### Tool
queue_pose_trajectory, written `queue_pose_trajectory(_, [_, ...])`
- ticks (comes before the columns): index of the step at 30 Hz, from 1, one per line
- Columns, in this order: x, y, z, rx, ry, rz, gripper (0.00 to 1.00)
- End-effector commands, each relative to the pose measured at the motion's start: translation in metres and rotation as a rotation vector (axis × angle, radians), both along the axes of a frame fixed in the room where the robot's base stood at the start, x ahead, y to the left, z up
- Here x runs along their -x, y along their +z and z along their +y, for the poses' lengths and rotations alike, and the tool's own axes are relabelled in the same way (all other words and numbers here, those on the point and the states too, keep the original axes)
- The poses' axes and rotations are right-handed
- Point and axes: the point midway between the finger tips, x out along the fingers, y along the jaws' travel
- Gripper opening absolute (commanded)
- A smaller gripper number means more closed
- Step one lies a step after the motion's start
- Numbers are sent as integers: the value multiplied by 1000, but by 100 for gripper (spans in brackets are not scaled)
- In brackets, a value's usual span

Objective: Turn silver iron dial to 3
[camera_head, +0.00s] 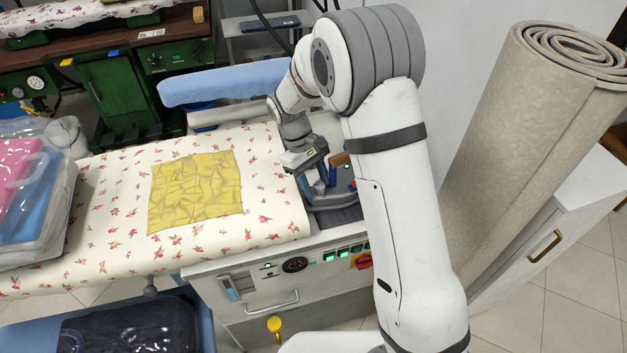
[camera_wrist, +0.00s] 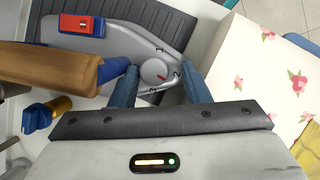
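The silver iron (camera_head: 345,199) sits on the rest at the right end of the ironing table, partly hidden by my arm. In the wrist view its grey top (camera_wrist: 120,43) carries a round silver dial (camera_wrist: 155,72) with small numerals around it. In the head view my gripper (camera_head: 321,181) is over the iron.
The iron's wooden handle (camera_wrist: 50,68) lies close left of the fingers, beside a red switch (camera_wrist: 82,25). The floral ironing table (camera_head: 110,180) bears a yellow cloth (camera_head: 195,192). A rolled carpet (camera_head: 530,130) stands at right. A control panel (camera_head: 290,270) is below.

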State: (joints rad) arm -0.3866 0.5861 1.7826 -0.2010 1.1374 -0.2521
Motion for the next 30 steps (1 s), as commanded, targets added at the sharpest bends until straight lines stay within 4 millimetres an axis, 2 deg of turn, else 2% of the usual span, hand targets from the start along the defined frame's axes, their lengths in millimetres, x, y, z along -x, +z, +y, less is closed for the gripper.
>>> queue_pose_trajectory(17, [-3,7,-1,1,-1,-7,49])
queue_pose_trajectory(23, [-5,27,4,0,-1,-9,49])
queue_pose_trajectory(30, [-8,60,15,1,-4,-7,49])
